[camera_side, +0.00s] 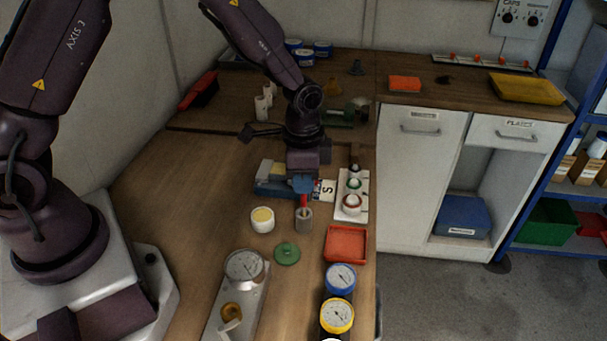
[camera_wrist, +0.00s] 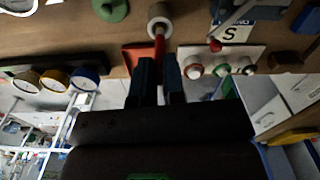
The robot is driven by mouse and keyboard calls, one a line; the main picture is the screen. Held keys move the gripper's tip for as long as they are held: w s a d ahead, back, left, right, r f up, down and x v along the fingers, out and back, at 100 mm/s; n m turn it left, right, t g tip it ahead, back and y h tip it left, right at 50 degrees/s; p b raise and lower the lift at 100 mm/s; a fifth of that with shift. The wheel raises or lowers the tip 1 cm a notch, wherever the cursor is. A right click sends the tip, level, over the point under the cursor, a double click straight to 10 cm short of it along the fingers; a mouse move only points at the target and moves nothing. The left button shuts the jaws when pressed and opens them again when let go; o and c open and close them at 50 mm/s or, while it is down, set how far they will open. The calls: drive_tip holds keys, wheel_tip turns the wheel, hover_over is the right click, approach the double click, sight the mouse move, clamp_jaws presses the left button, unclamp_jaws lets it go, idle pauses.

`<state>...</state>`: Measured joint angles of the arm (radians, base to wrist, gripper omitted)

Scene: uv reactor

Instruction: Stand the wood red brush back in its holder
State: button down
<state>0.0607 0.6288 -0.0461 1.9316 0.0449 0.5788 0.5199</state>
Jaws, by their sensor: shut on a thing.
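The red brush (camera_side: 303,201) is held upright under my gripper (camera_side: 303,184), which is shut on it. Its lower end meets the mouth of a small grey cylindrical holder (camera_side: 304,219) on the bench; I cannot tell how deep it sits. In the wrist view the brush (camera_wrist: 160,46) runs from between the dark blue fingers of my gripper (camera_wrist: 159,68) towards the pale round holder (camera_wrist: 160,14). The upper part of the brush is hidden by the gripper.
A cream-topped white jar (camera_side: 262,220) and green lid (camera_side: 287,253) stand close left. A red tray (camera_side: 346,244) and a white panel with buttons (camera_side: 352,195) are at right. Gauges (camera_side: 340,278) stand in front; a blue block (camera_side: 270,180) is behind. Bare bench lies left.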

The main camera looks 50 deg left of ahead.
sight(304, 211)
drive_tip(key=shift+f, duration=1.7)
drive_tip(key=c, duration=1.1)
unclamp_jaws()
wheel_tip(304, 211, up, 13)
drive_tip(key=shift+n, duration=0.3)
drive_tip(key=s+a+r+n+t, duration=0.1)
drive_tip(key=s+r+n+t, duration=0.1)
drive_tip(key=s+r, duration=0.2)
drive_tip(key=s+a+r+n+t, duration=0.1)
drive_tip(key=s+r+n, duration=0.1)
drive_tip(key=s+r, duration=0.3)
drive_tip(key=s+a+r+n+t, duration=0.2)
drive_tip(key=s+r, duration=0.3)
drive_tip(key=s, duration=0.5)
drive_tip(key=shift+r+n+t, duration=0.25)
drive_tip(key=shift+n+t, duration=0.05)
drive_tip(key=shift+n, duration=0.2)
